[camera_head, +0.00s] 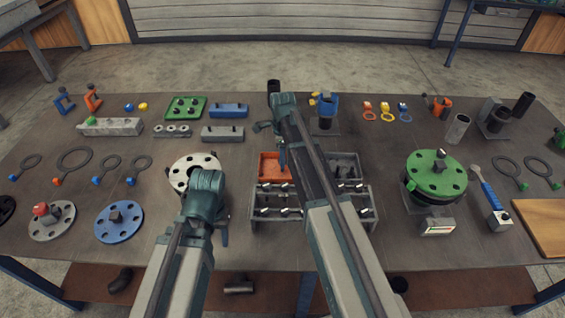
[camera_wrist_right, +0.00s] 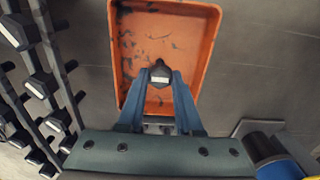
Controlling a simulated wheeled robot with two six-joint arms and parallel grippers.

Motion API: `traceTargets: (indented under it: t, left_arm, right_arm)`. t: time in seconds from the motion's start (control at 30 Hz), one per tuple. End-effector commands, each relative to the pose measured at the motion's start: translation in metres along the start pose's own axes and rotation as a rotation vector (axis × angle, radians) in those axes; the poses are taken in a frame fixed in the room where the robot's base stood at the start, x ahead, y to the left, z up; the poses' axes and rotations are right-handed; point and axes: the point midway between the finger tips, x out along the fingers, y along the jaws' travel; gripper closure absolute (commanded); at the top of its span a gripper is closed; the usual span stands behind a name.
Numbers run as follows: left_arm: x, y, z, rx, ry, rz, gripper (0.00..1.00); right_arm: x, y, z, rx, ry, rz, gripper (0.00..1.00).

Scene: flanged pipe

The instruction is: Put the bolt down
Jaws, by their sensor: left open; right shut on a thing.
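My right gripper (camera_wrist_right: 160,98) is shut on a dark bolt (camera_wrist_right: 160,74), whose head shows between the fingertips in the right wrist view. The bolt is over the orange tray (camera_wrist_right: 205,30), which looks worn and otherwise empty. Whether the bolt touches the tray floor I cannot tell. In the head view the orange tray (camera_head: 268,164) is partly hidden by my right arm, and the bolt cannot be made out there. My left gripper (camera_head: 224,236) is open and low over the front of the table, just right of the white flange (camera_head: 180,172).
A grey bolt rack (camera_head: 262,212) with several bolts stands in front of the orange tray. A green flange (camera_head: 425,172) stands on the right, a blue flange (camera_head: 118,228) lies at front left. A green tray (camera_head: 183,101) and blue block (camera_head: 228,111) lie behind.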

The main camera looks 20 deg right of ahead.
Motion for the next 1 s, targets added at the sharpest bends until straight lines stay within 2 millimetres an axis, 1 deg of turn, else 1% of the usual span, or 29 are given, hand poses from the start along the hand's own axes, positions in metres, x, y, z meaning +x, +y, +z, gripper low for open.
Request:
traceTargets:
  t: [0.03, 0.23, 0.37, 0.4, 0.53, 0.57, 0.87, 1.0]
  left_arm:
    - [0.0025, 0.0002, -0.0001, 0.000, 0.000, 0.000, 0.50]
    - [0.0004, 0.0000, 0.0000, 0.000, 0.000, 0.000, 0.50]
    - [0.0047, 0.0005, -0.0003, 0.000, 0.000, 0.000, 0.50]
    - [0.0040, 0.0004, -0.0002, 0.000, 0.000, 0.000, 0.50]
    - [0.0033, 0.0003, -0.0002, 0.000, 0.000, 0.000, 0.50]
    - [0.0033, 0.0003, -0.0002, 0.000, 0.000, 0.000, 0.50]
    - [0.0027, 0.0003, -0.0002, 0.000, 0.000, 0.000, 0.50]
    - [-0.0018, -0.0002, 0.0001, 0.000, 0.000, 0.000, 0.50]
  right_arm:
    - [0.0026, 0.0000, 0.0000, 0.000, 0.000, 0.000, 1.00]
    - [0.0004, 0.0000, 0.0000, 0.000, 0.000, 0.000, 1.00]
    - [0.0048, 0.0000, 0.0000, 0.000, 0.000, 0.000, 1.00]
    - [0.0040, 0.0000, 0.0000, 0.000, 0.000, 0.000, 0.62]
    - [0.0033, 0.0000, 0.0000, 0.000, 0.000, 0.000, 0.39]
    - [0.0033, 0.0000, 0.0000, 0.000, 0.000, 0.000, 0.36]
    - [0.0028, 0.0000, 0.0000, 0.000, 0.000, 0.000, 0.36]
    - [-0.0019, 0.0000, 0.0000, 0.000, 0.000, 0.000, 0.36]
